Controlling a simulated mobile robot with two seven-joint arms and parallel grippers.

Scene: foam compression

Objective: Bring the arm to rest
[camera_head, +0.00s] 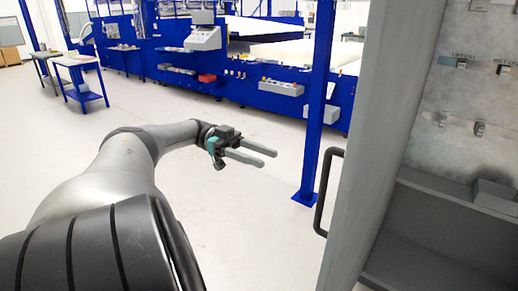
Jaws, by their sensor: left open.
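My left arm (117,165) reaches in from the lower left in the head view. My left gripper (268,158) is open and empty, with its two grey fingers pointing right. It hangs in the air over the pale floor and touches nothing that I can see. My right gripper is not in view.
A grey cabinet (375,130) with a dark handle (327,190) stands close on the right, its open shelves beside it. A blue post (317,110) rises behind the gripper. A long blue machine (270,98) and a small blue table (80,75) stand farther back. The middle floor is clear.

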